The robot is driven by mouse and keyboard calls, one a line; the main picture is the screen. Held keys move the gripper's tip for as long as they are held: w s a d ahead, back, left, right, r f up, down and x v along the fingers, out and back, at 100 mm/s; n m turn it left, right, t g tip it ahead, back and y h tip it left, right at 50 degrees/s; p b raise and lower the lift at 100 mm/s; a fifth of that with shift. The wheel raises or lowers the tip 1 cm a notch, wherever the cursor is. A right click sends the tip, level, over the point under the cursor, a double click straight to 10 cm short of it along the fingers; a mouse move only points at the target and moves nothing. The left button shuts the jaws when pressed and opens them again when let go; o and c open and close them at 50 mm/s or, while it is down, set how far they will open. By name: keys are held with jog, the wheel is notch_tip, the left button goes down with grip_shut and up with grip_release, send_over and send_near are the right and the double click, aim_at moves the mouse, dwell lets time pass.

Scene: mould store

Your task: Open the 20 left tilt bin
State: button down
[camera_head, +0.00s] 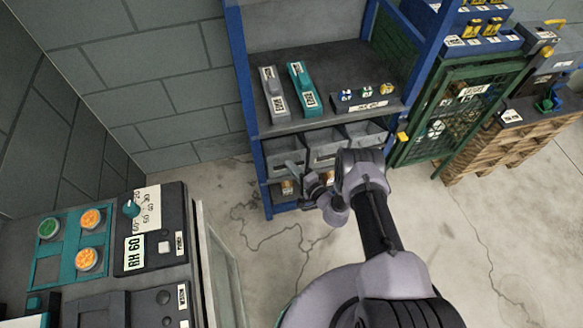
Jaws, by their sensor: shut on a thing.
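A row of grey tilt bins sits under the shelf board of the blue-framed rack. The left tilt bin (283,148) is at the rack's left post, beside the middle bin (324,147) and the right bin (366,132). My gripper (298,174) is at the front of the left bin, shut on its front part. The gripper and wrist hide the lower front of this bin, and I cannot read its label. How far the bin is tilted is hard to tell.
The rack shelf (330,122) holds a grey case (273,91), a teal case (304,89) and a small tray (366,103). A green mesh cabinet (450,112) stands right of the rack. A control bench (110,265) is at lower left. Cracked floor (480,230) is clear at right.

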jog(key=shift+s+f, duration=0.1)
jog(key=shift+s, duration=0.05)
dwell(0.3)
jog(key=s+d+f+b, duration=0.2)
jog(key=s+f, duration=0.4)
jog(key=shift+s+f+b, duration=0.15)
jog(key=shift+s+b, duration=0.1)
jog(key=shift+b, duration=0.15)
dwell(0.6)
jog(key=shift+f, duration=0.1)
dwell(0.6)
jog(key=c, duration=1.5)
grip_release()
jog(key=shift+f, duration=0.1)
jog(key=shift+o, duration=0.2)
jog(key=shift+s, duration=0.1)
